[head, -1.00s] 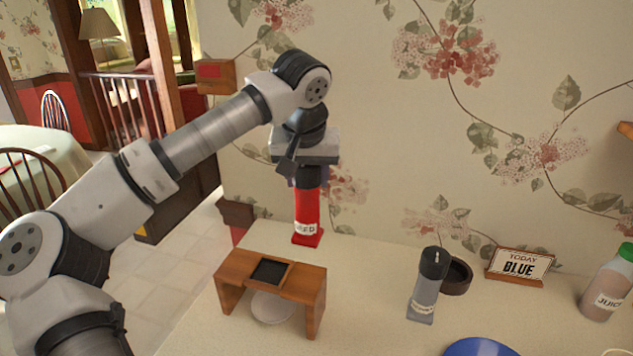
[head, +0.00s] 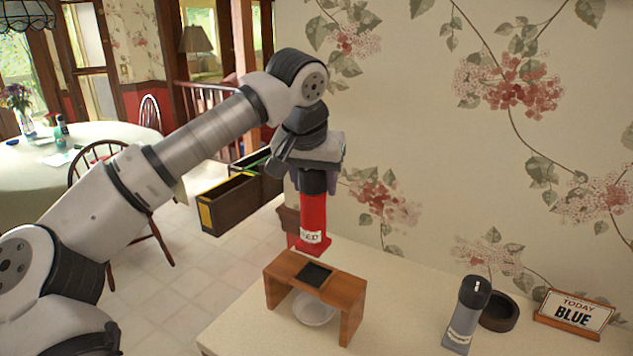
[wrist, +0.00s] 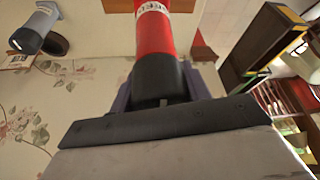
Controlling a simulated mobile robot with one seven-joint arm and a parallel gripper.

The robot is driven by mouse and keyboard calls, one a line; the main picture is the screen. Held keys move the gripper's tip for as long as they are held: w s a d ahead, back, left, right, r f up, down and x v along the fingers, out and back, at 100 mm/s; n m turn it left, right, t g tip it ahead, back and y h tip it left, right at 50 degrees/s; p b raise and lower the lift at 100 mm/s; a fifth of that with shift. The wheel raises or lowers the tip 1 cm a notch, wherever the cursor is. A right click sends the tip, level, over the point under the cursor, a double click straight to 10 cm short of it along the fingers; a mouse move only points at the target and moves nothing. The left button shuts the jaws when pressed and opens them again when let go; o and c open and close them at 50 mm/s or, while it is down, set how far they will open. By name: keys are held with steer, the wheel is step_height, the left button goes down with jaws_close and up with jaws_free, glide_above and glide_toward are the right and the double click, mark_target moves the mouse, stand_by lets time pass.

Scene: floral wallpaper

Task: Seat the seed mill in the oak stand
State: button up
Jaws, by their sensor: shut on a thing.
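The seed mill (head: 313,213) is red with a black top and a white label partly reading "SEED". My gripper (head: 318,183) is shut on its black top and holds it upright. The oak stand (head: 345,288) is a small wooden bridge with a dark square (head: 314,274) in its top. In the head view the mill's red foot shows just above and behind that square, seemingly apart from it; the exact gap is hard to tell. The wrist view shows the mill (wrist: 153,38) running from between the fingers; its foot is cut off there.
A white bowl (head: 313,308) sits under the stand. To the right on the counter (head: 400,300) are a grey mill (head: 466,315), a dark round holder (head: 500,312) and a "TODAY BLUE" sign (head: 573,314). The wall is close behind; the counter's left edge is near the stand.

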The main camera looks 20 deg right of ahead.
mark_target(314, 220)
steer(key=shift+r+p, duration=0.1)
steer(key=shift+p, duration=0.2)
steer(key=shift+f+b, duration=1.85)
steer(key=shift+f, duration=1.15)
steer(key=shift+f+b, duration=0.45)
steer(key=shift+f, duration=0.8)
steer(key=o, duration=1.3)
steer(key=b+v, duration=0.1)
steer(key=v, duration=1.3)
steer(key=shift+f+b, duration=0.1)
steer(key=shift+b, duration=0.3)
